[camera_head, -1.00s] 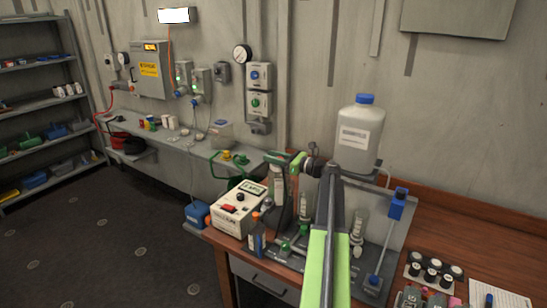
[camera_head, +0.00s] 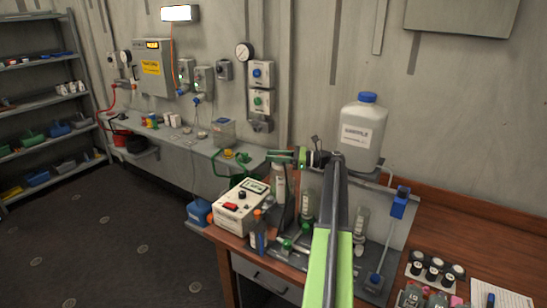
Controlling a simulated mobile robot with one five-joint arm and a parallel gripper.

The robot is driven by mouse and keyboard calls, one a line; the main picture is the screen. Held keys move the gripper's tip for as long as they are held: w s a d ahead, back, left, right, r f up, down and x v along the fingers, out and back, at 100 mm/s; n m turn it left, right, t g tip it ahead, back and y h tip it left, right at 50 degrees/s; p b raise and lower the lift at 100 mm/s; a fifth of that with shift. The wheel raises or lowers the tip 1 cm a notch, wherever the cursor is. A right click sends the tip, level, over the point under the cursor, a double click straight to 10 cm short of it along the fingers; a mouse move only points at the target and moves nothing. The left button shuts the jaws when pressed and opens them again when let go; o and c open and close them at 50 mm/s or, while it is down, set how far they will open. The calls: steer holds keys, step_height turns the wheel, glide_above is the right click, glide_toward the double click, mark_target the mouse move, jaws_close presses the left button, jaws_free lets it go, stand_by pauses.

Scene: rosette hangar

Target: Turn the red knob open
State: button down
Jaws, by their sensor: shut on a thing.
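Wall boxes up and left of my gripper carry a blue knob (camera_head: 257,72) and a green knob (camera_head: 258,101).
A large white bottle with a blue cap (camera_head: 361,135) stands right of my gripper. Open floor lies lower left.

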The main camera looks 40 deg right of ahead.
steer(key=c, duration=1.1)
jaws_free()
steer(key=r+p, duration=0.5)
steer(key=shift+s+r+p, duration=0.3)
steer(key=s+d+r+p, duration=0.4)
steer(key=s+r+p, duration=0.1)
steer(key=s, duration=0.5)
steer(key=shift+s+r, duration=0.15)
steer(key=shift+r, duration=0.05)
